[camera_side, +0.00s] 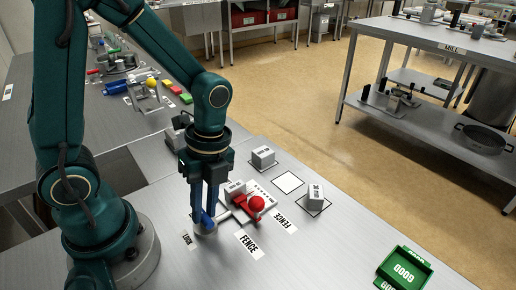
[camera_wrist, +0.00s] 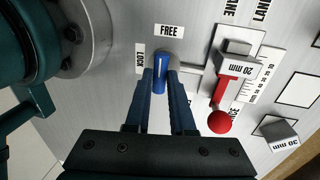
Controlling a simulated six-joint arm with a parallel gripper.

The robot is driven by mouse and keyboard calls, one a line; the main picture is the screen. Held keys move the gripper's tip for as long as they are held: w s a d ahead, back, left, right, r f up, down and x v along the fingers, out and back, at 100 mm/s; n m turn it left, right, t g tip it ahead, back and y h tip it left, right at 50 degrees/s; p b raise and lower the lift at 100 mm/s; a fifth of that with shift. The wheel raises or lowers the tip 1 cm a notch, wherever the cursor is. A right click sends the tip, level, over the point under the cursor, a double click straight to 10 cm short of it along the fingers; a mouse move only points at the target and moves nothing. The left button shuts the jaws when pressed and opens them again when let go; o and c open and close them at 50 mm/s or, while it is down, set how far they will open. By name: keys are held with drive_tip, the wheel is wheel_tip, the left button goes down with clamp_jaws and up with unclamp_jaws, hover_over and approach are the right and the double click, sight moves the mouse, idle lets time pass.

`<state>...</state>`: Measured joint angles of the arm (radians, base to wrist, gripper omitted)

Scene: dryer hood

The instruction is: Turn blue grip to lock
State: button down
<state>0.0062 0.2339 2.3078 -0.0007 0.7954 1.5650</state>
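The blue grip (camera_wrist: 161,69) is a narrow bar on a round grey base. In the wrist view its length points towards the FREE label (camera_wrist: 168,31), with the LOCK label (camera_wrist: 141,60) to its left. My gripper (camera_wrist: 162,78) points down with one finger on each side of the grip, and the grip fills the gap between the fingertips. In the side view my gripper (camera_side: 205,212) reaches down to the base, and the blue grip (camera_side: 207,221) shows low between the fingers. Exact finger contact is hard to see.
Right of the grip, a fence device has a red lever with a red ball (camera_wrist: 219,122), a scale and a grey block (camera_wrist: 238,62) marked 20 mm. A green GOOD tray (camera_side: 403,270) is at the front right.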

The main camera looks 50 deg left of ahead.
drive_tip(key=shift+n, duration=0.3)
drive_tip(key=n, duration=0.3)
drive_tip(key=n+h, duration=0.1)
drive_tip(key=n, duration=0.2)
drive_tip(key=shift+a+n, duration=0.2)
drive_tip(key=shift+n, duration=0.1)
drive_tip(key=n+t, duration=0.1)
drive_tip(key=n, duration=0.3)
drive_tip(key=shift+h, duration=0.4)
drive_tip(key=shift+a+n+t, duration=0.1)
drive_tip(key=shift+n+t, duration=0.2)
drive_tip(key=shift+n, duration=1.5)
drive_tip(key=c, duration=0.8)
unclamp_jaws()
drive_tip(key=shift+o, duration=0.2)
drive_tip(key=shift+a+r, duration=0.25)
drive_tip(key=shift+r, duration=1.05)
drive_tip(key=shift+a+r, duration=0.25)
drive_tip(key=shift+r, duration=1)
